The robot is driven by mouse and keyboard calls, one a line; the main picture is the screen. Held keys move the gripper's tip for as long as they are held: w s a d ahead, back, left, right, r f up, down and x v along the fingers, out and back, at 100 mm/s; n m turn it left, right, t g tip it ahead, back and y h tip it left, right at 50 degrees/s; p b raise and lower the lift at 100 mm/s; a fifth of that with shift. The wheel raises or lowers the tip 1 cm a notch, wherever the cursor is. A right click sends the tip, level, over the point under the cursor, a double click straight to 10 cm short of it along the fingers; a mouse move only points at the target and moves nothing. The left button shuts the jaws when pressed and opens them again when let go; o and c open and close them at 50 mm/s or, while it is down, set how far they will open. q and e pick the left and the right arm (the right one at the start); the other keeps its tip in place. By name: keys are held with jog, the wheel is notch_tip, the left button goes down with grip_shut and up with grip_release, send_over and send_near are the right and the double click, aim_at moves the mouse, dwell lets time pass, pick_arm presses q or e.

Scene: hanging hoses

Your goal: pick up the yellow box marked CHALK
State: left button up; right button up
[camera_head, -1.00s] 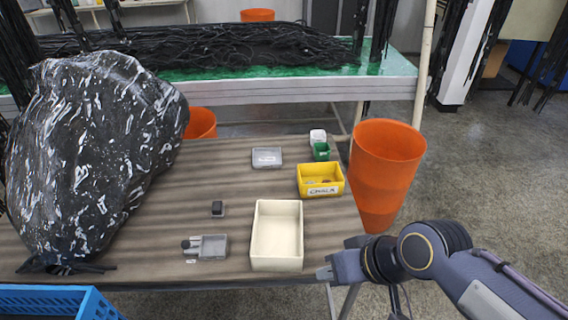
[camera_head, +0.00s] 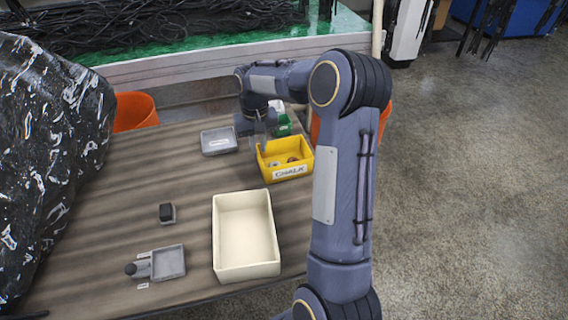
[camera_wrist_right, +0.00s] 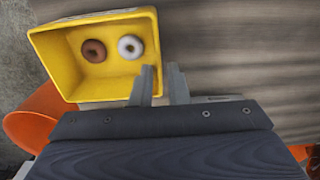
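The yellow box marked CHALK (camera_head: 290,171) stands on the table near its right edge, with small round items inside. In the right wrist view the box (camera_wrist_right: 60,68) holds a brown ring (camera_wrist_right: 93,51) and a white ring (camera_wrist_right: 131,47). My right gripper (camera_head: 260,138) points down at the box's rear left side. In the wrist view its fingers (camera_wrist_right: 161,86) are apart, one over the box's inside and one beyond its rim, with the rim between them in the picture. Contact is unclear. My left gripper is not in view.
A cream tray (camera_head: 219,245), a grey lidded box (camera_head: 219,141), a small dark block (camera_head: 167,212) and a grey dish (camera_head: 168,262) stand on the table. A green container (camera_head: 284,127) is close behind the yellow box. A black wrapped bundle (camera_head: 45,150) fills the left.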

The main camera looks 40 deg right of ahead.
aim_at(260, 156)
jog(key=f, duration=0.6)
jog(key=shift+s+f, duration=0.2)
jog(key=shift+f, duration=0.1)
grip_shut()
jog(key=shift+r, duration=0.15)
